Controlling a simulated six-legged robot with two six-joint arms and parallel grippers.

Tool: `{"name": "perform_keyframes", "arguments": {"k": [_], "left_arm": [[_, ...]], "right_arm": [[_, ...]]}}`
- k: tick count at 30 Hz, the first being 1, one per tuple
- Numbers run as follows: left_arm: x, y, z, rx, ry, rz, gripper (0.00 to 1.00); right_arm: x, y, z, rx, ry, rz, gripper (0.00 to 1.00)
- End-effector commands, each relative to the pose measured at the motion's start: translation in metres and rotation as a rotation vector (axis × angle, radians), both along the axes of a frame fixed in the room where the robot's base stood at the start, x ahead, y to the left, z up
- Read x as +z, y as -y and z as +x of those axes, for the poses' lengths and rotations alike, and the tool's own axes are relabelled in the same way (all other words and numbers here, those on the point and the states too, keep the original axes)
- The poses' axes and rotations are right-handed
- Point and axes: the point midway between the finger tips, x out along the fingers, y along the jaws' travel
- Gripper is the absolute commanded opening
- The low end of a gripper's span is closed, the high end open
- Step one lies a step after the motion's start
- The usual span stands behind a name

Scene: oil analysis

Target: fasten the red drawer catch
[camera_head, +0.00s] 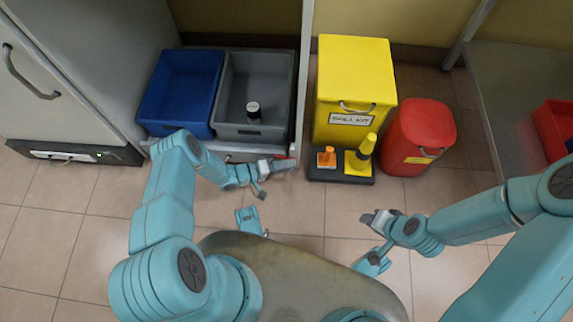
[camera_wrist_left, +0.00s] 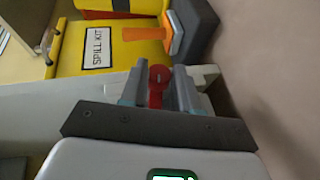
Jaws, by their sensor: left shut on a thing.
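The red drawer catch (camera_wrist_left: 157,84) shows in the left wrist view as a small red piece between the two grey fingers. My left gripper (camera_wrist_left: 162,88) is shut on it. In the head view my left gripper (camera_head: 280,163) is at the right end of the pale drawer front (camera_head: 232,150), below the grey bin, and mostly hides the catch. I cannot tell from these views how the catch is turned. My right gripper (camera_head: 376,219) is over the floor on the right, apart from everything; its finger gap is unclear.
A blue bin (camera_head: 180,92) and a grey bin (camera_head: 225,110) with a dark bottle (camera_head: 253,113) stand behind the drawer front. The yellow spill kit box (camera_head: 353,90), a black tray (camera_head: 340,175) with orange and yellow cones, and a red bin (camera_head: 418,138) stand right.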

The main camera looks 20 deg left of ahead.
Motion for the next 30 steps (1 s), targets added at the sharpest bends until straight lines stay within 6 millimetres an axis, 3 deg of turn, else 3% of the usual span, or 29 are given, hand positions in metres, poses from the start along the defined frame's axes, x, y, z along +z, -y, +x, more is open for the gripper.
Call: {"name": "perform_keyframes", "arguments": {"k": [12, 30], "left_arm": [[-0.0052, -0.0032, 0.0019, 0.008, 0.068, -0.224, 0.00], [-0.0048, -0.0042, 0.0018, 0.007, 0.084, -0.276, 0.00]], "right_arm": [[0.0001, 0.0000, -0.0001, 0.000, 0.000, 0.000, 0.43], [0.0000, 0.0000, -0.0001, 0.000, 0.000, 0.000, 0.43]]}}
